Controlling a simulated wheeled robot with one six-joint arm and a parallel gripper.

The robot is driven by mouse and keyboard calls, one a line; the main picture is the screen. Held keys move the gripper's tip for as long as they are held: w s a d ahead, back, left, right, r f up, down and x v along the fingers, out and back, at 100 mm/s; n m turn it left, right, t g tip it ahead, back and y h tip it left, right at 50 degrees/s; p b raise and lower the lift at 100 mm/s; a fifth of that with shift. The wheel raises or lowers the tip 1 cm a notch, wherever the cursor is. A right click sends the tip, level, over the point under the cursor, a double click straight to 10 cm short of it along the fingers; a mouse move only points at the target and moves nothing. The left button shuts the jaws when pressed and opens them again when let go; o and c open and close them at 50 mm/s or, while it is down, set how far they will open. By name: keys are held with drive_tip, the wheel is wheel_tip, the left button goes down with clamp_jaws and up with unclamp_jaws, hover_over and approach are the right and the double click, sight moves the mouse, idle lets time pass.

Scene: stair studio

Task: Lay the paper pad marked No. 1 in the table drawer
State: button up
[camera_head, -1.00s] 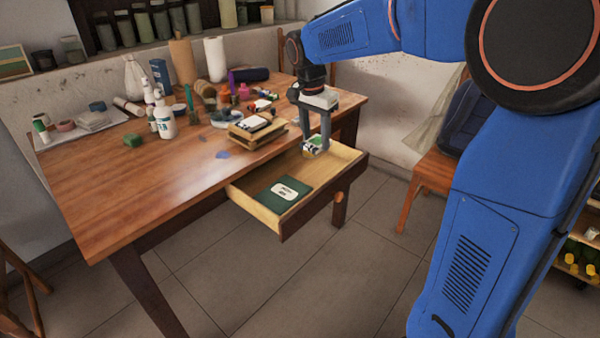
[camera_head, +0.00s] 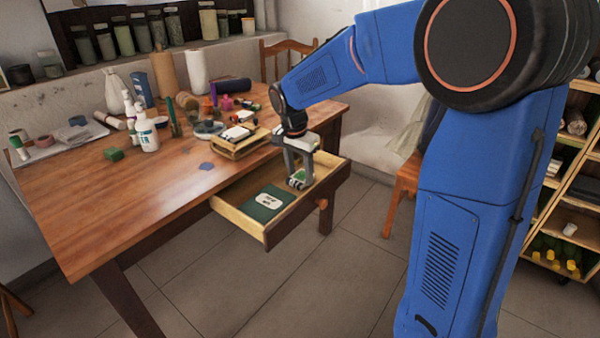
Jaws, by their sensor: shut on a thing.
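The table drawer (camera_head: 286,222) is pulled open below the table top. A flat dark green pad or book with a white label (camera_head: 268,200) lies inside it, toward the left; the label is too small to read. My gripper (camera_head: 298,181) points down at the right part of the drawer, beside the green item. It is shut on a small green and white thing (camera_head: 299,175), mostly hidden by the fingers; any marking on it cannot be read. I cannot tell whether this thing touches the drawer floor.
A wooden tray (camera_head: 238,151) with small items stands on the table (camera_head: 120,195) behind the drawer. Bottles (camera_head: 147,134), rolls and jars crowd the table's back. The table's front left is mostly clear. A chair (camera_head: 406,178) stands right.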

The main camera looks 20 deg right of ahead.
sight(296, 180)
drive_tip(key=shift+f, duration=0.1)
drive_tip(key=o, duration=1.1)
drive_tip(key=shift+c, duration=0.2)
wheel_tip(296, 180, up, 12)
drive_tip(key=s+a, duration=0.1)
drive_tip(key=shift+a, duration=0.25)
drive_tip(key=s+d+n+t+y, duration=0.1)
drive_tip(key=s+d+n, duration=0.2)
drive_tip(key=s, duration=0.5)
drive_tip(key=s+d+n+t, duration=0.1)
drive_tip(key=s+d+n, duration=0.15)
drive_tip(key=s, duration=0.65)
drive_tip(key=s+d+f+n+t, duration=0.1)
drive_tip(key=s+f+n, duration=0.1)
drive_tip(key=s+f, duration=0.2)
drive_tip(key=s+d+f+n, duration=0.2)
drive_tip(key=s+f+n, duration=0.1)
drive_tip(key=s, duration=0.8)
drive_tip(key=shift+d+f+t, duration=0.15)
drive_tip(key=shift+f+t, duration=0.25)
